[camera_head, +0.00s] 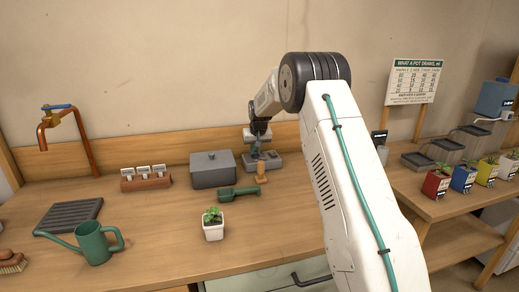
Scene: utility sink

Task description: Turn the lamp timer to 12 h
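A low grey device (276,161) stands on the wooden bench by the back wall, right of a dark grey lidded box. It may be the lamp timer, but its markings are too small to read. My gripper (256,151) points down over the left part of this device. The fingers are dark and small, and they hide part of the device's top. I cannot tell whether they touch it, or whether they are open or shut.
The grey lidded box (212,169) is close left of my gripper. A green scoop (239,192), an orange-handled tool (261,172) and a potted plant (213,224) stand in front. A watering can (93,243) is at left. Coloured pots (436,184) stand right.

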